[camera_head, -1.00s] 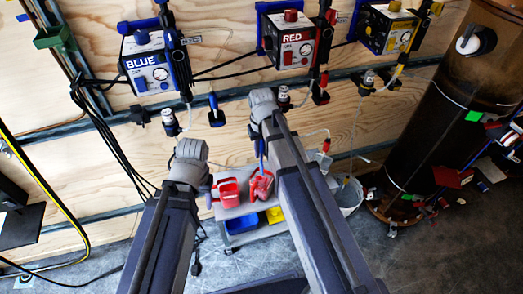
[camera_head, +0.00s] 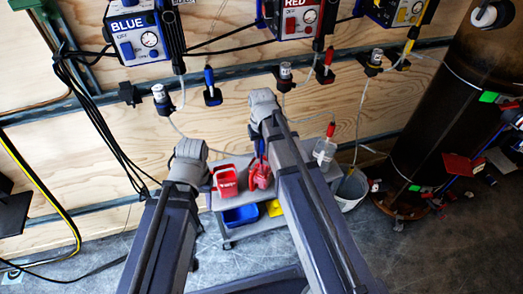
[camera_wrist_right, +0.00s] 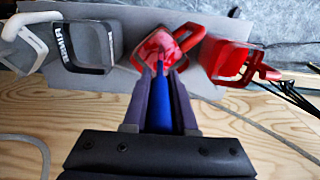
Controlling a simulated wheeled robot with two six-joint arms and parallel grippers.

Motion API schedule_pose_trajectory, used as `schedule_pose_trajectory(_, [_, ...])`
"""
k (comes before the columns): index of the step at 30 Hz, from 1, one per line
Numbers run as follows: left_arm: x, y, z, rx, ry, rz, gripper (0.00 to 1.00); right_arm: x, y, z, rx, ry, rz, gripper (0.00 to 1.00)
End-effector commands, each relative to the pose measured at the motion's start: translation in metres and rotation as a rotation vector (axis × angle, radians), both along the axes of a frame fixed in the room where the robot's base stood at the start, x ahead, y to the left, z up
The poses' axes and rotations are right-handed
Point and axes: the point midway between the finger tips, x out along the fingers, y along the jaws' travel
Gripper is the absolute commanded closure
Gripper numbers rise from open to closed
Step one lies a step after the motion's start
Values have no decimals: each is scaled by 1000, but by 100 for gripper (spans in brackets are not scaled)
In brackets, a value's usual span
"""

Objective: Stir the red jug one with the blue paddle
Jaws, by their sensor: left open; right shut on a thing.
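The blue paddle (camera_wrist_right: 162,106) stands between the fingers of my right gripper (camera_wrist_right: 161,72), which is shut on it. Its lower end reaches the mouth of the middle red jug (camera_wrist_right: 160,42) in the right wrist view; how deep it sits is hidden. In the head view this red jug (camera_head: 260,177) is on the small grey cart, with the blue paddle (camera_head: 260,147) above it. A second red jug (camera_head: 227,184) stands to its left, and also shows in the wrist view (camera_wrist_right: 229,58). My left gripper (camera_head: 206,186) is mostly hidden by its arm, near the left red jug, and holds nothing visible.
A grey jug (camera_wrist_right: 88,46) marked RINSE and a white-handled jug (camera_wrist_right: 27,42) stand beside the middle jug. A blue bin (camera_head: 241,215) and a yellow bin (camera_head: 275,208) sit lower on the cart. A white bucket (camera_head: 351,190) stands right of it. Pump boxes hang above.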

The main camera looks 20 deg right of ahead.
Motion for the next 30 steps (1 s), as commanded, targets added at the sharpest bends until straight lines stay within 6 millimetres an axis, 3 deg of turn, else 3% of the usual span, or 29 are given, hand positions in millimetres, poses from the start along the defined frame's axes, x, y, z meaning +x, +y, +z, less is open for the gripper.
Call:
schedule_pose_trajectory(1, [0,0,-9,0,0,0,51,0,0,-9,0,0,0,100])
schedule_pose_trajectory(13, [0,1,-40,3,-1,-1,51,0,0,-40,0,0,0,100])
schedule_pose_trajectory(30, [0,1,-43,5,-2,-1,51,-1,0,-43,0,0,0,100])
